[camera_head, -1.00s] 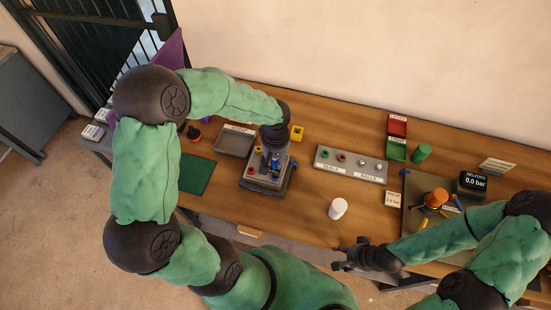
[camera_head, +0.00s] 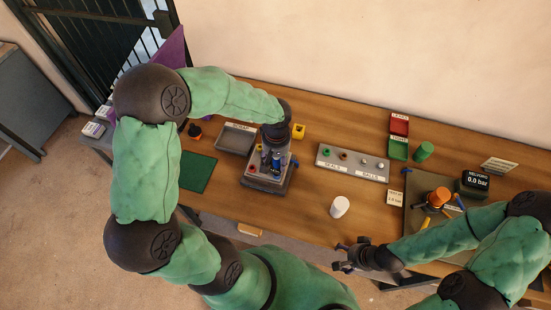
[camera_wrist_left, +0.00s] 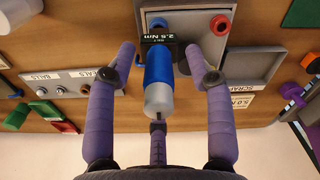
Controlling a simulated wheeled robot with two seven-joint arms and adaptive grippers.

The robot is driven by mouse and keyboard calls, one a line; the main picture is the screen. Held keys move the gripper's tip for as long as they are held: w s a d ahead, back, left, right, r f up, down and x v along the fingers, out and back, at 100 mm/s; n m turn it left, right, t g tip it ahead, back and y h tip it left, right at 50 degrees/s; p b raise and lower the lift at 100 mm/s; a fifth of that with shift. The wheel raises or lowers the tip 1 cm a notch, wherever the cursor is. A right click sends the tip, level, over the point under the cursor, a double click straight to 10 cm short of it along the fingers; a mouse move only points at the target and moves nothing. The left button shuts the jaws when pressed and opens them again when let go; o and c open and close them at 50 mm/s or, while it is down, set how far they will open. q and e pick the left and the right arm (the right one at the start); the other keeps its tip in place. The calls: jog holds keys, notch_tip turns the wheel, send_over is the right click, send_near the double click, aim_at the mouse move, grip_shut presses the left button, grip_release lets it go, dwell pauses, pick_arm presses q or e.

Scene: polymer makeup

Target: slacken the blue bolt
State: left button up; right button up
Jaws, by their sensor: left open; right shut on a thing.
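A blue-handled tool with a grey end (camera_wrist_left: 158,75) stands by a label reading 2.5 N·m in the left wrist view. It also shows as blue on the grey fixture (camera_head: 252,184) in the head view. My left gripper (camera_wrist_left: 160,58) is open, with its purple fingers spread around the tool, apart from it. In the head view my left gripper (camera_head: 273,150) hangs over the fixture. I cannot make out a separate blue bolt; the tool and fingers cover part of the fixture. My right gripper (camera_head: 345,259) is shut at the table's front edge; what it holds is unclear.
A red ring (camera_wrist_left: 219,25) sits on the fixture. A grey scrap tray (camera_head: 234,139), a green mat (camera_head: 197,173), a seals and balls tray (camera_head: 350,172) and a white cylinder (camera_head: 340,207) stand around it. Bare wood lies between fixture and cylinder.

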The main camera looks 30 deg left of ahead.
pick_arm(q)
jog(key=shift+s+r, duration=0.1)
jog(key=shift+r, duration=3.75)
